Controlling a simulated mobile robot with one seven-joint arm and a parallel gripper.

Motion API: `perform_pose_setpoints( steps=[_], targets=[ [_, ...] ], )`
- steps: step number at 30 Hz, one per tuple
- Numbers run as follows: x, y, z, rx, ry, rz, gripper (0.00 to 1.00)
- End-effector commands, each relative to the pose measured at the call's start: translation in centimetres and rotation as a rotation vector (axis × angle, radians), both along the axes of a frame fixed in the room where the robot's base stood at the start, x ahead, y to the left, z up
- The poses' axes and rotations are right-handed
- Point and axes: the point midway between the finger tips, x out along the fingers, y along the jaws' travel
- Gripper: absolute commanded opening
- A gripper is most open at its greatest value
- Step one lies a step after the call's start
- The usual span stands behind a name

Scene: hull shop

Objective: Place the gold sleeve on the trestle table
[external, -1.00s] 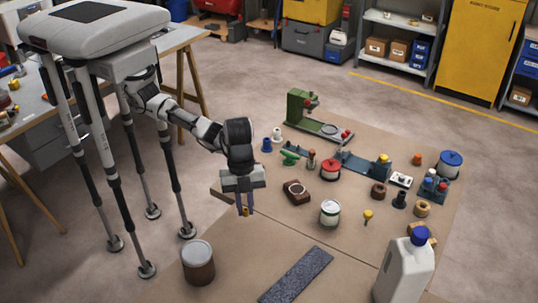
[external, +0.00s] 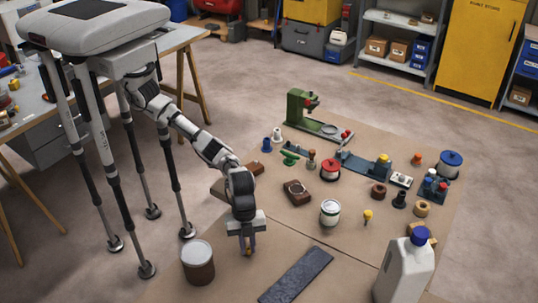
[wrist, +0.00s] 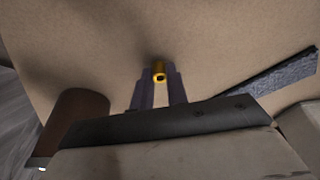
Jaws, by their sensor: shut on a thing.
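The gold sleeve (external: 248,253) is a small yellow-gold ring-like part at my fingertips. My gripper (external: 247,249) is shut on it, over the brown board near the dark can. In the wrist view the sleeve (wrist: 159,71) sits between the two fingertips of my gripper (wrist: 159,78), its dark bore showing. I cannot tell whether it touches the brown surface. A grey-topped table (external: 182,39) with wooden trestle legs stands at the left, behind my body, away from my gripper.
Bare board lies around my gripper. Shelves and a yellow cabinet (external: 483,48) stand behind.

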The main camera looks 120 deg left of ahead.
Motion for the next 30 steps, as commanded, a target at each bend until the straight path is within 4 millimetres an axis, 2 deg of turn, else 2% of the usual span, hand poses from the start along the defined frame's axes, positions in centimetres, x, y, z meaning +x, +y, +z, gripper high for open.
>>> perform_pose_setpoints(
  steps=[9,10,15,25,30],
  targets=[
    [0.0,0.0,-0.2,0.0,0.0,0.0,0.0],
    [0.0,0.0,-0.2,0.0,-0.001,0.0,0.17],
    [0.0,0.0,-0.2,0.0,-0.001,0.0,0.37],
    [0.0,0.0,0.2,0.001,-0.002,0.001,0.37],
    [-0.4,0.4,2.4,0.0,-0.005,-0.001,0.37]
  ],
)
